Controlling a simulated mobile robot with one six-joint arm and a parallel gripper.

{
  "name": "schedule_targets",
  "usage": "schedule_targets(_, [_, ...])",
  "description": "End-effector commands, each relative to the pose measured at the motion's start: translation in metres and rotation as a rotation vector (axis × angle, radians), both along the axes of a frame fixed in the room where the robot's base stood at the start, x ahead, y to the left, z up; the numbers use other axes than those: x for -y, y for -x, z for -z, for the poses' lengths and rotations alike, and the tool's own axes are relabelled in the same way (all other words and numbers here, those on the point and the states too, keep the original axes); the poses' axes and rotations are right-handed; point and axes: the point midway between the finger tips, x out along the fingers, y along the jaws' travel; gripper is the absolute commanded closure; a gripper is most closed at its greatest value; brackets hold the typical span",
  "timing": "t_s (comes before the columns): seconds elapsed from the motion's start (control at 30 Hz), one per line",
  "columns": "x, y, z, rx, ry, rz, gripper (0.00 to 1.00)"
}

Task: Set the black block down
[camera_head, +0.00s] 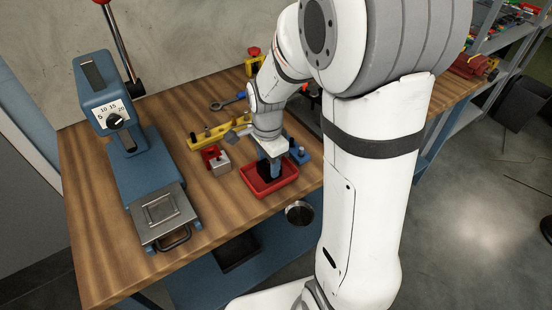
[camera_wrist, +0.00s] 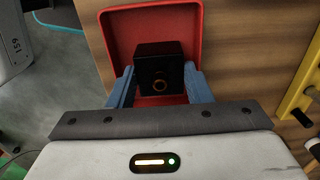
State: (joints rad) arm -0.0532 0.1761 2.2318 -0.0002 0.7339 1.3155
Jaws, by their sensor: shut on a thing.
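The black block (camera_wrist: 160,62) is between the two blue fingers of my gripper (camera_wrist: 160,88) in the wrist view. It has a round brass-rimmed hole in the face toward the camera. A red tray (camera_wrist: 112,38) lies behind the block in that view. In the head view my gripper (camera_head: 272,160) points down at the red tray (camera_head: 285,182), with the dark block (camera_head: 266,170) over or inside it. I cannot tell whether the block touches the tray floor. My gripper is shut on the block.
A blue press (camera_head: 145,165) with a metal plate stands left on the wooden bench. A small metal block with a red part (camera_head: 217,160) sits left of the tray, and a yellow rail (camera_head: 208,137) lies behind. A dark cup (camera_head: 299,213) hangs by the front edge.

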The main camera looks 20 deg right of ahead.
Motion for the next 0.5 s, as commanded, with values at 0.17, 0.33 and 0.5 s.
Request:
schedule_targets(0.17, [-0.0006,-0.0002,-0.0007,0.001,0.000,-0.002,0.84])
schedule_targets(0.33, [-0.0008,-0.0001,0.0027,0.001,0.000,-0.002,0.52])
schedule_targets(0.5, [-0.0009,0.0000,0.0023,0.000,0.000,-0.002,0.46])
